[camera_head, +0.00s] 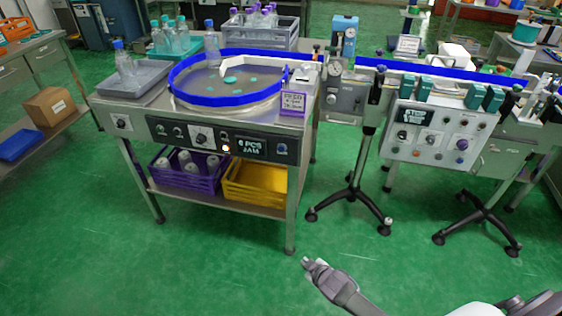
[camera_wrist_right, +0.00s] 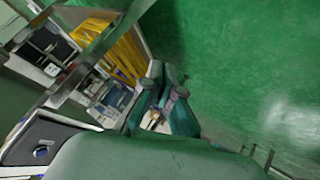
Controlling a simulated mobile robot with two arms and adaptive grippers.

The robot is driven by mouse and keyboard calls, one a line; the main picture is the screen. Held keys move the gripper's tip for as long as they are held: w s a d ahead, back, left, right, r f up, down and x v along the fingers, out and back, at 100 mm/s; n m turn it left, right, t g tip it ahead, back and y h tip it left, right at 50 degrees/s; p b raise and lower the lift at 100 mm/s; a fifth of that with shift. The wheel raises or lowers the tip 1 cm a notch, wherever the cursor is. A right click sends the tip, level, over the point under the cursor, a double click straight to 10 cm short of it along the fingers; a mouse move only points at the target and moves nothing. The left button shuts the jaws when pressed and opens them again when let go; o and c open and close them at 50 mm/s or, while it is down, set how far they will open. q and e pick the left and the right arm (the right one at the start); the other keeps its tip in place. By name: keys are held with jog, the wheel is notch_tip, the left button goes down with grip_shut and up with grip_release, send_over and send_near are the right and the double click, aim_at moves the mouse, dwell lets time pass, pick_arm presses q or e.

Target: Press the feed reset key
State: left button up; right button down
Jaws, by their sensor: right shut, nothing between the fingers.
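The feed table (camera_head: 318,125) with a round blue-rimmed turntable (camera_head: 185,98) stands at centre left. I cannot tell which control is the feed reset key; labels are too small to read. My right gripper (camera_head: 306,262) is shut and empty, low over the floor in front of the table, well apart from the panel. It also shows in the right wrist view (camera_wrist_right: 168,80). My left gripper is out of view.
A purple crate (camera_head: 159,177) with bottles and a yellow crate (camera_head: 258,198) sit on the lower shelf; the yellow crate shows in the right wrist view (camera_wrist_right: 124,52). A second panel (camera_head: 440,133) and a black tripod stand (camera_head: 352,196) are at right. Green floor ahead is clear.

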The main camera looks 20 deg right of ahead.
jog(key=w+a+r+n+t+y+b, duration=0.1)
jog(key=w+r+t+b, duration=0.15)
jog(key=w+r, duration=0.4)
jog(key=w+a+r+n+t+b, duration=0.1)
jog(key=w+r+n+t+b, duration=0.15)
jog(key=w+r, duration=0.35)
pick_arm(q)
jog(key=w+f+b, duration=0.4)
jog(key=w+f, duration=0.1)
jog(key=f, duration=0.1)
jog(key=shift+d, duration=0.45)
pick_arm(e)
jog(key=w+a+r+n+t+y, duration=0.1)
jog(key=w+r, duration=0.2)
jog(key=r, duration=0.3)
jog(key=w+a+r+n+t+y, duration=0.1)
jog(key=w+a+r, duration=0.1)
jog(key=r, duration=0.4)
jog(key=shift+w+r, duration=0.4)
jog(key=shift+w, duration=0.05)
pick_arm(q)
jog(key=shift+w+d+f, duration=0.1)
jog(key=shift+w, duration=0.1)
